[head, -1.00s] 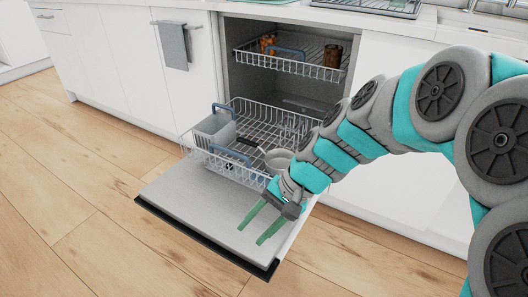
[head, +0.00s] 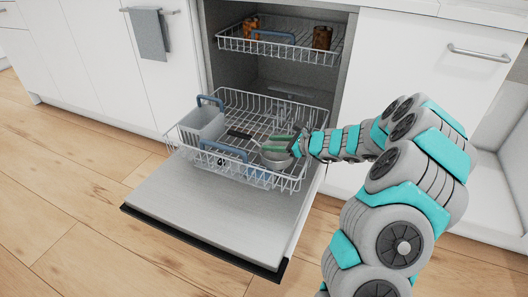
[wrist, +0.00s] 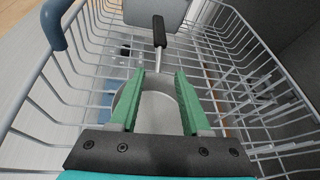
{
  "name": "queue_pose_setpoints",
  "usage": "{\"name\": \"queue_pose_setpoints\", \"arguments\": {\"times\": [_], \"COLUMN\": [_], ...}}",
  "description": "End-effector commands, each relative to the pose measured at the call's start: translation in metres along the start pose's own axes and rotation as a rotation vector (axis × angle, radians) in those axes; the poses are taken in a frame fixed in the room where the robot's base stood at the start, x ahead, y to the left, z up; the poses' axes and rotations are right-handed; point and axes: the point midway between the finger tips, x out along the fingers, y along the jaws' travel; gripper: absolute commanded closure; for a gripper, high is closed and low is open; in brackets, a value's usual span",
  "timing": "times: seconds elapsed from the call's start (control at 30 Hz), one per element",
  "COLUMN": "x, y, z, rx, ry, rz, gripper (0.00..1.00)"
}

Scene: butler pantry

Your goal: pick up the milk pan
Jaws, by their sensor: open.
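The milk pan (head: 277,162) is a small light-grey pan with a black handle (head: 240,134). It sits in the lower dishwasher rack, toward the right, its handle pointing left in the head view. In the wrist view the pan's bowl (wrist: 158,112) shows between and below my green fingers, and the handle (wrist: 159,32) points away beyond the fingertips. My gripper (head: 268,143) is open and empty, over the pan's bowl. In the wrist view the fingertips (wrist: 159,74) lie either side of the pan's stem. I cannot tell whether they touch the pan.
The lower rack (head: 180,150) is pulled out over the open dishwasher door (head: 205,215). A grey cutlery basket (head: 203,123) stands at its left. The upper rack (head: 275,45) above holds brown cups (head: 322,37). A towel (head: 150,35) hangs on the left cabinet.

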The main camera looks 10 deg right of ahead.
Motion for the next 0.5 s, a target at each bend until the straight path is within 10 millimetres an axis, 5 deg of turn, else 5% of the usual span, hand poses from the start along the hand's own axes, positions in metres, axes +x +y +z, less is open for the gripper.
{"name": "queue_pose_setpoints", "arguments": {"times": [0.5], "x": [0.058], "y": [0.004], "z": [0.001], "rx": [0.005], "ry": [0.004], "rz": [0.000], "gripper": [0.53]}}
